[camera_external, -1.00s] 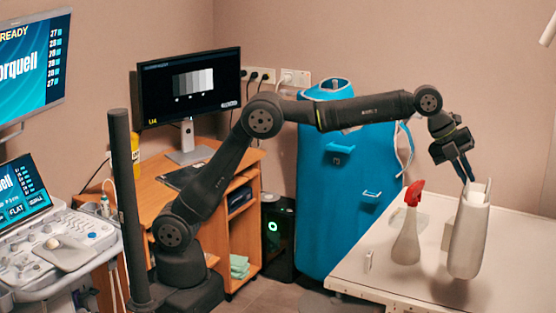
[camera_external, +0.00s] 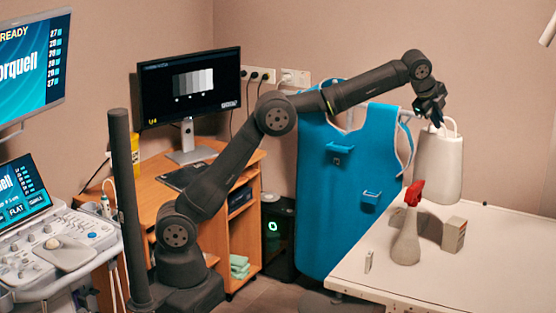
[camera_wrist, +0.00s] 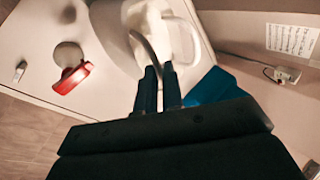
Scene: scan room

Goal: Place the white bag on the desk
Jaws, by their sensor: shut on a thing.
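The white bag (camera_external: 439,165) hangs by its handle from my gripper (camera_external: 436,121), above the far part of the white table at the right. In the wrist view my gripper (camera_wrist: 160,75) is shut on a handle of the white bag (camera_wrist: 120,30). The bag's body is partly cut off by the top edge there. The wooden desk (camera_external: 228,168) stands at the left by the wall, behind my arm, well away from the bag. Part of its top is hidden by my arm.
On the white table (camera_external: 390,290) stand a spray bottle with a red head (camera_external: 407,235), a small box (camera_external: 454,234) and a small white item (camera_external: 369,261). A monitor (camera_external: 190,88) stands on the desk. A blue apron (camera_external: 345,190) hangs between desk and table.

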